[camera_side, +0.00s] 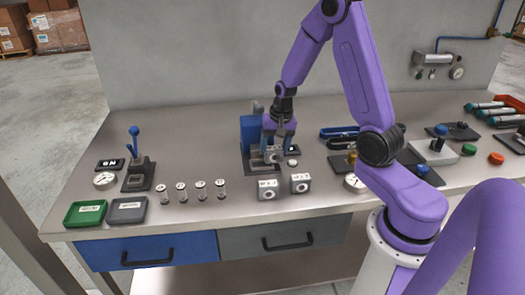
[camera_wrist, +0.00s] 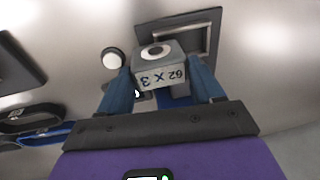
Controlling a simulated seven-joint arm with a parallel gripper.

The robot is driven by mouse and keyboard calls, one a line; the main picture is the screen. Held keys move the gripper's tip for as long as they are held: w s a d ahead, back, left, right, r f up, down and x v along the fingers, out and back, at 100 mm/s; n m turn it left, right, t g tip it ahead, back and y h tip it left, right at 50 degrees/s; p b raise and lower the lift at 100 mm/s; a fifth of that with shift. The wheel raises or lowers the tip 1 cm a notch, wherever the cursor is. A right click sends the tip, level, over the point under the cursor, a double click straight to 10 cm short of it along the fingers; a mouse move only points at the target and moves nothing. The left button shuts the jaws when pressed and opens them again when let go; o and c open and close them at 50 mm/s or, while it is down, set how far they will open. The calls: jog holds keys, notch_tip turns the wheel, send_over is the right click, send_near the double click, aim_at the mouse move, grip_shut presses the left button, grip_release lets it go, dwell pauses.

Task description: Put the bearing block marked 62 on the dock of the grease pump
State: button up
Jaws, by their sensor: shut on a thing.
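My gripper (camera_side: 275,147) is shut on a grey bearing block (camera_side: 274,156), with a finger on each side of it. In the wrist view, the block (camera_wrist: 160,72) sits between the fingertips of my gripper (camera_wrist: 163,82). Its label reads 62 X 3, upside down in that picture, beside a round bore. The grease pump (camera_side: 250,130) is a blue housing on a dark base behind my gripper. Its dock (camera_wrist: 208,40), a dark plate with a square frame, lies behind the block in the wrist view and is partly hidden. I cannot tell whether the block touches the dock.
Two similar grey blocks, a left one (camera_side: 268,189) and a right one (camera_side: 300,183), stand in front of the pump. Several small clear jars (camera_side: 201,190) stand to the left. A white round knob (camera_side: 292,163) is close on the right. The bench front between jars and blocks is clear.

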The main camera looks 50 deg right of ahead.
jog(key=w+a, duration=0.1)
jog(key=w+a+f, duration=0.1)
jog(key=shift+w+a+f, duration=0.1)
jog(key=shift+w+a, duration=0.25)
jog(key=shift+a, duration=0.05)
jog(key=shift+c, duration=0.7)
jog(key=shift+f, duration=0.2)
grip_shut()
jog(key=o, duration=1.6)
grip_release()
jog(key=shift+s+f, duration=0.1)
jog(key=shift+s, duration=0.1)
